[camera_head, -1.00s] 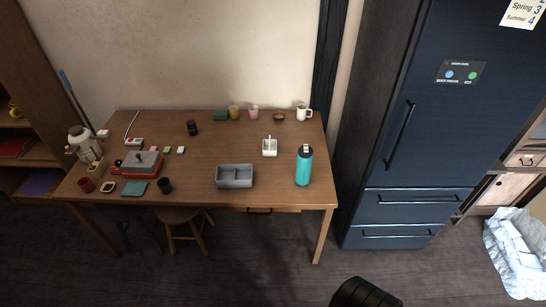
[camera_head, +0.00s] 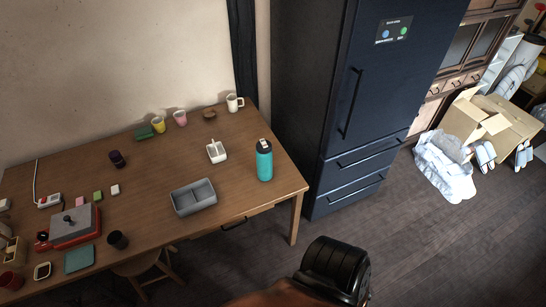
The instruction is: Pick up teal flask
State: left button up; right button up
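The teal flask (camera_head: 264,161) stands upright near the right end of the wooden table (camera_head: 150,170). It has a dark lid with a light part on top. Nothing covers it and no gripper touches it. Neither gripper is visible in the head view. A black rounded part of my own body shows at the bottom middle, below the table's right end.
A grey divided tray (camera_head: 193,198) and a white container (camera_head: 216,152) stand near the flask. A white mug (camera_head: 234,103) is behind. A dark fridge (camera_head: 350,90) is right of the table. Open floor (camera_head: 420,245) lies in front; cardboard box (camera_head: 490,125) far right.

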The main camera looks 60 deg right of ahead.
aim_at(264, 156)
jog(key=z, duration=0.95)
jog(key=i, duration=0.85)
jog(key=z, duration=0.95)
